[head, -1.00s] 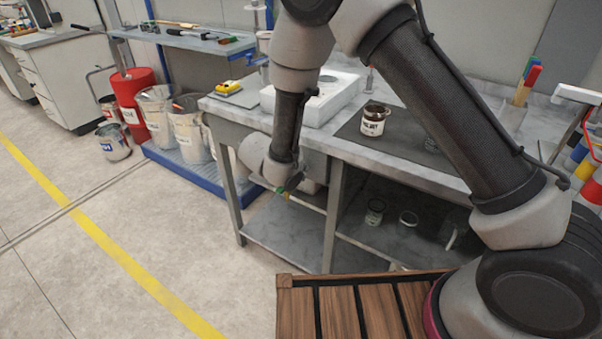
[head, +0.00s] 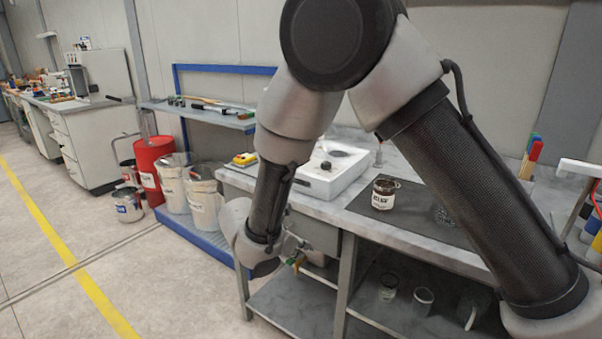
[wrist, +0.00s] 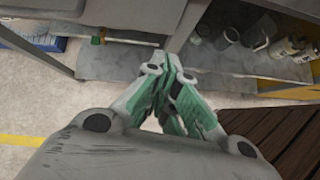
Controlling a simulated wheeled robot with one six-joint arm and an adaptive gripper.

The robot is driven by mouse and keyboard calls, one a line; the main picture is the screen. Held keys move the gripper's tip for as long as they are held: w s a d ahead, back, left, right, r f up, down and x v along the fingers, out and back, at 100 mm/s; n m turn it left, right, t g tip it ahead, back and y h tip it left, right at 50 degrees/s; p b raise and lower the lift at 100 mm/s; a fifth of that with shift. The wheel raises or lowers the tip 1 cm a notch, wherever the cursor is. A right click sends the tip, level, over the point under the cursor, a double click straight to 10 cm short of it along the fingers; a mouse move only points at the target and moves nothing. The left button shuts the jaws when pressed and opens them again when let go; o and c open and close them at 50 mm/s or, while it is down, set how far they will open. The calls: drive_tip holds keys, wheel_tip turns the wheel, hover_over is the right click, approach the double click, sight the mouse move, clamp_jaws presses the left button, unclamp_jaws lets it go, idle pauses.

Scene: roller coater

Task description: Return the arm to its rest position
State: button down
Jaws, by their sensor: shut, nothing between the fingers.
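My gripper (wrist: 172,75) shows in the wrist view with its green-sided fingers together and nothing between them. It points toward the open lower shelf (wrist: 130,62) of the workbench, apart from it. In the head view my arm hangs in front of the bench, bent downward, with its wrist beside the bench's front left part. The gripper's fingertips are hidden or too small to make out there.
The workbench (head: 408,228) carries a labelled jar (head: 384,195) and a white device (head: 335,178). Glass jars (head: 388,289) stand on its lower shelf. White buckets (head: 203,205) and a red drum (head: 155,165) stand at left. The floor (head: 50,240) is clear.

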drive_tip(key=s+d+r+m+y, duration=0.2)
drive_tip(key=s+d+r+m, duration=0.5)
drive_tip(key=d, duration=0.5)
drive_tip(key=s+d+r+m+g+y, duration=0.1)
drive_tip(key=s+d+r+m+y, duration=0.1)
drive_tip(key=s+d+r+m, duration=0.5)
drive_tip(key=s+d+r+m+g+y, duration=0.1)
drive_tip(key=s+d+r+m, duration=0.6)
drive_tip(key=d+r+m, duration=0.5)
drive_tip(key=d+m, duration=0.1)
drive_tip(key=d, duration=0.5)
drive_tip(key=shift+s+d+r+y, duration=0.15)
drive_tip(key=shift+s+y, duration=0.25)
